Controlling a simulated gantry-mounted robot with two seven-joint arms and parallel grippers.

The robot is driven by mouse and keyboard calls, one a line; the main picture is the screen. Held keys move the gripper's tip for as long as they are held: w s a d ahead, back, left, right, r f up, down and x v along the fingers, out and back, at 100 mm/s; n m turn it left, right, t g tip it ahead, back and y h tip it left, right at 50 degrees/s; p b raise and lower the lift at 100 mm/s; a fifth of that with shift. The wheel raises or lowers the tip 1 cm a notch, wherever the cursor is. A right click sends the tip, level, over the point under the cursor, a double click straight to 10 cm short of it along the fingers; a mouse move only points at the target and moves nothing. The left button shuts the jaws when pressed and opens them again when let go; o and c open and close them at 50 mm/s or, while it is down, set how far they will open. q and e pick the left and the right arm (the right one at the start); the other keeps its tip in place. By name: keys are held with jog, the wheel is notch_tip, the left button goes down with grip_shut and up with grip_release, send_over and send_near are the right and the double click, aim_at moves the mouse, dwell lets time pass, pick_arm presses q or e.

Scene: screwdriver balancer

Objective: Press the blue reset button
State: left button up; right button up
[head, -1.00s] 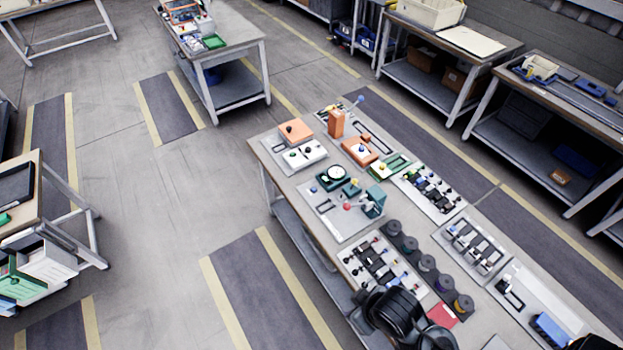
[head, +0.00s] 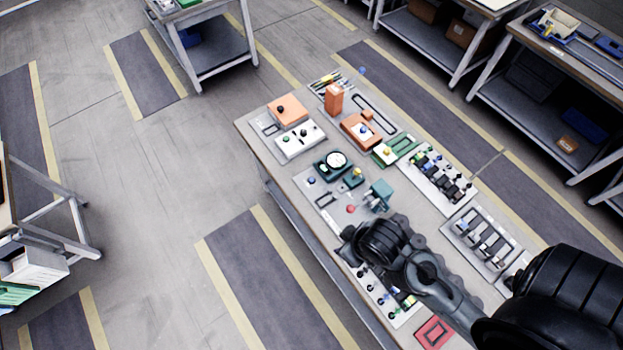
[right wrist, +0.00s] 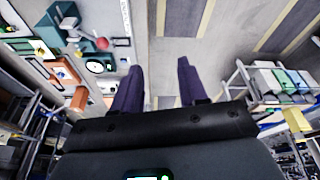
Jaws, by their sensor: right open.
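A small blue button (head: 311,181) sits on the light panel near the left edge of the workbench (head: 290,213), left of a round white dial (head: 336,160). Other blue knobs are on the bench, and no label is readable, so I cannot be sure which is the reset button. My right gripper (right wrist: 157,88) is open and empty in the right wrist view, its two dark fingers apart. In the head view my black arm reaches over the near part of the bench, below the red ball knob (head: 351,209), and hides its fingers. My left gripper is not in view.
A teal device (head: 379,194) stands beside the red knob. An orange block (head: 334,98) and orange-topped boxes stand farther back. Switch panels (head: 478,243) line the right side.

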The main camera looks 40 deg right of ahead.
jog(key=shift+w+r, duration=0.1)
jog(key=shift+w, duration=0.1)
jog(key=shift+d, duration=0.25)
grip_shut()
jog(key=shift+a, duration=0.15)
dwell(0.6)
jog(key=shift+w, duration=0.1)
dwell(0.5)
